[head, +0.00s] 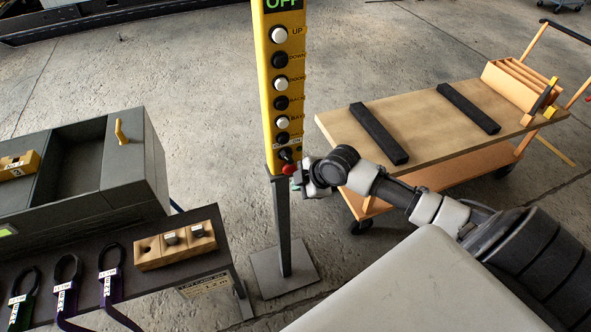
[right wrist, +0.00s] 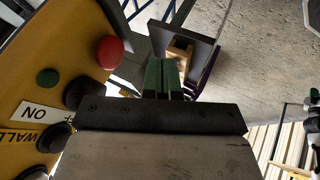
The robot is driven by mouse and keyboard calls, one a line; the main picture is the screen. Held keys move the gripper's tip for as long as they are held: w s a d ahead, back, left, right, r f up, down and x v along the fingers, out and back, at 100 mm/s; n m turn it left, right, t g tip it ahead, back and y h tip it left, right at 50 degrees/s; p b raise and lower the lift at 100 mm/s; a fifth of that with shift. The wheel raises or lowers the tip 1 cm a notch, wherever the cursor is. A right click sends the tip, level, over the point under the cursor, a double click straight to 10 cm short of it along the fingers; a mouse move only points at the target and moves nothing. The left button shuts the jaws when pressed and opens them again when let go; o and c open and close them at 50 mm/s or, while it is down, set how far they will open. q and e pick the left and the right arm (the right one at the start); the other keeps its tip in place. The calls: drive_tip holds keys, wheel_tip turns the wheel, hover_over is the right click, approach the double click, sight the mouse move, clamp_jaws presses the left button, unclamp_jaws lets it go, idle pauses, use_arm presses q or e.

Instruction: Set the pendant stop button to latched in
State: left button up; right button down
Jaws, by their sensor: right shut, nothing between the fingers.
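The yellow pendant (head: 281,85) stands upright on a grey post, with a column of black and white buttons. Its red stop button (head: 289,170) is near the lower end, partly hidden by my right gripper. In the right wrist view the round red stop button (right wrist: 109,52) shows clearly; I cannot tell whether it is latched in. My right gripper (head: 295,182) is beside the pendant's lower end. Its green fingertips (right wrist: 165,78) are shut and empty, to the right of the button with a visible gap in the picture. My left gripper is not in view.
A green spot (right wrist: 47,76) and an ON label (right wrist: 33,112) are on the panel near the stop button. A grey cabinet (head: 150,165) and a dark bench with a wooden block (head: 150,262) stand left. A wooden cart (head: 425,118) stands right.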

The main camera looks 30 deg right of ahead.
sight(289, 169)
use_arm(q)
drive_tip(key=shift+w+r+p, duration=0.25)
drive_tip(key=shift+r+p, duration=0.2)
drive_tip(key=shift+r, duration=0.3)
use_arm(e)
drive_tip(key=shift+w+d+r, duration=0.1)
drive_tip(key=shift+w+d, duration=0.2)
drive_tip(key=shift+w, duration=0.6)
drive_tip(key=shift+w+d+r, duration=0.1)
drive_tip(key=shift+w+d, duration=0.15)
drive_tip(key=shift+w, duration=0.65)
